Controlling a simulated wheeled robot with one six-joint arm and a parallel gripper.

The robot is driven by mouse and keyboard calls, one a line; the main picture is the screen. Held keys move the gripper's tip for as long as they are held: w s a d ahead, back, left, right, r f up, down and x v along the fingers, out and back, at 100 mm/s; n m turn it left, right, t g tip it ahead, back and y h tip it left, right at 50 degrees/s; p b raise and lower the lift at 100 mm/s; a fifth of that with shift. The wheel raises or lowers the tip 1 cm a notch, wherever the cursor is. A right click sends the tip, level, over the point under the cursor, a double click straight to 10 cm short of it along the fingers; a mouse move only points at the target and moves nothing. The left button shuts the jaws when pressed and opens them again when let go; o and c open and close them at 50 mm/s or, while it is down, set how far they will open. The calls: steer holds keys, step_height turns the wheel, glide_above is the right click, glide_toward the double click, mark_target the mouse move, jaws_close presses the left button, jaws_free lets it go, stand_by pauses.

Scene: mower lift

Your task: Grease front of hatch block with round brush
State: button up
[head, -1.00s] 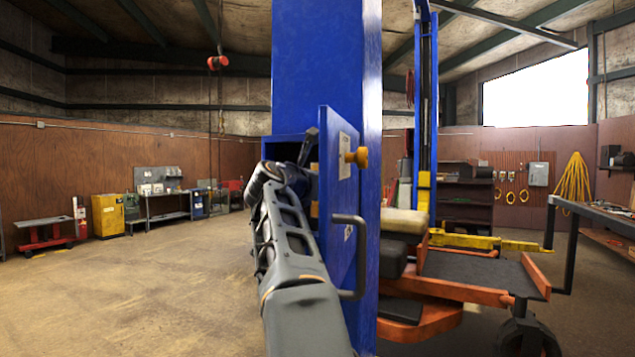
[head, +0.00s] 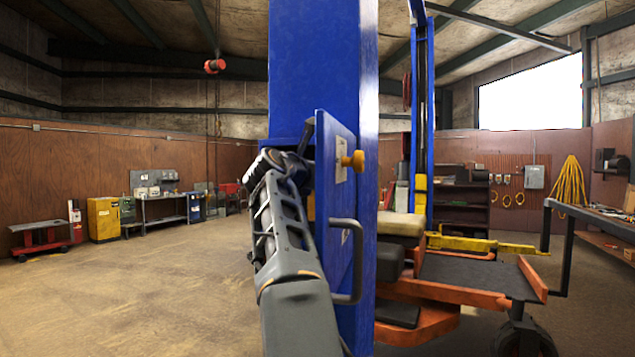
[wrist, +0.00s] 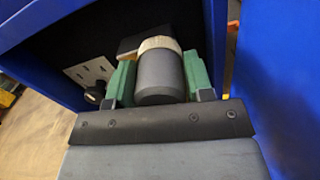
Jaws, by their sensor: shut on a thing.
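In the wrist view, the green jaws of my gripper (wrist: 160,82) are shut on the grey, rounded handle of the round brush (wrist: 158,80). Its pale bristle ring points away from me, into the hatch. I cannot tell whether bristles and block touch. In the head view, the hatch (head: 285,143) is an opening in the blue column, its door (head: 335,215) swung open. My arm hides the brush, block and jaws there.
A plate with a black knob (wrist: 94,93) is inside the hatch, left of the brush. An orange mower (head: 440,315) stands at right. The floor at left is clear.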

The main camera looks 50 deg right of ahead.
steer(key=shift+r, duration=0.6)
steer(key=shift+d+f+b, duration=0.1)
steer(key=shift+f+b, duration=1.5)
steer(key=shift+f, duration=0.45)
steer(key=shift+b+v, duration=0.6)
steer(key=shift+v, duration=2.4)
steer(key=v, duration=0.3)
